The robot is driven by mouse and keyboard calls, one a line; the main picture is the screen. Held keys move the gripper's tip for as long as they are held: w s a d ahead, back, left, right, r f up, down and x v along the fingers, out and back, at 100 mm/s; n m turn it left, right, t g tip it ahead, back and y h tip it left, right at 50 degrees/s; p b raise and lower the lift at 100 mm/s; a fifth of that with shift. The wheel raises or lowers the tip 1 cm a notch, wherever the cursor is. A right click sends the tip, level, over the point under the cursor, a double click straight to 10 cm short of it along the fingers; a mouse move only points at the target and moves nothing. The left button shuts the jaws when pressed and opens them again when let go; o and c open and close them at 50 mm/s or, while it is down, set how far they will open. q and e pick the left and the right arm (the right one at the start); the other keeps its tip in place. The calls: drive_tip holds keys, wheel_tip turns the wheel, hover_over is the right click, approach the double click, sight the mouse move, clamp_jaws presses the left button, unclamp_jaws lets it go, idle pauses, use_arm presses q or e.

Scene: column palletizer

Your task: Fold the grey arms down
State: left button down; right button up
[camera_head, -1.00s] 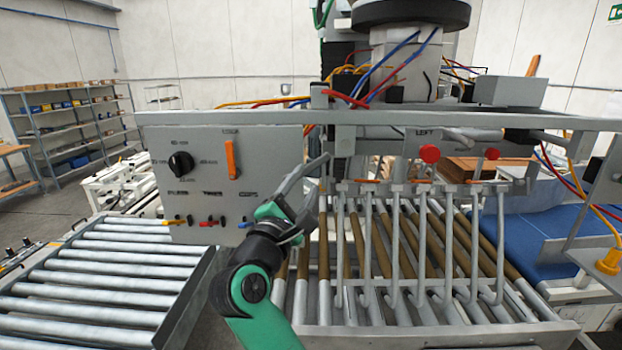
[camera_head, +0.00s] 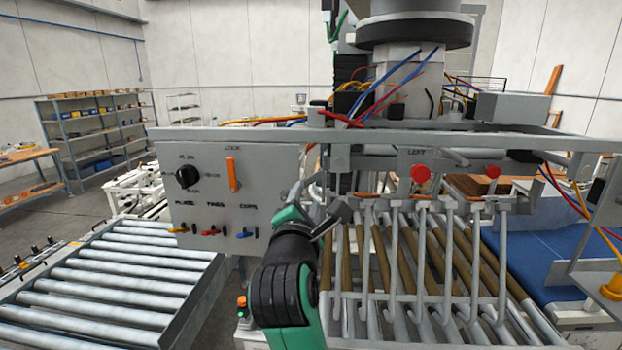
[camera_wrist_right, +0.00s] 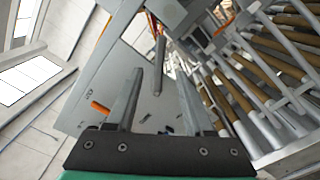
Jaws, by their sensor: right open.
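Several thin grey arms (camera_head: 448,260) hang from the grey frame over the rollers, their lower ends bent. They look upright and stand in a row. A grey control panel (camera_head: 270,205) at the frame's left end carries a black knob (camera_head: 187,177), an orange lever (camera_head: 233,174), and yellow (camera_head: 180,229), red (camera_head: 211,232) and blue (camera_head: 246,235) toggles. My right gripper (camera_head: 331,212) is open, just right of the panel and left of the arms. In the right wrist view its fingers (camera_wrist_right: 160,80) stand apart, with a grey rod (camera_wrist_right: 157,65) seen between them. My left gripper is out of view.
A roller conveyor (camera_head: 110,280) lies at the left, and a blue belt (camera_head: 540,255) at the right. Red knobs (camera_head: 421,174) sit on the frame's front. Loose coloured wires (camera_head: 400,75) hang above it. A button post (camera_head: 243,308) stands low beside my right arm.

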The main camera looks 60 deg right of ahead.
sight(311, 180)
drive_tip(key=p+x, duration=0.2)
drive_tip(key=x, duration=0.8)
drive_tip(key=shift+w+d, duration=0.1)
drive_tip(key=shift+d, duration=0.1)
clamp_jaws()
drive_tip(key=shift+r, duration=0.1)
idle(0.8)
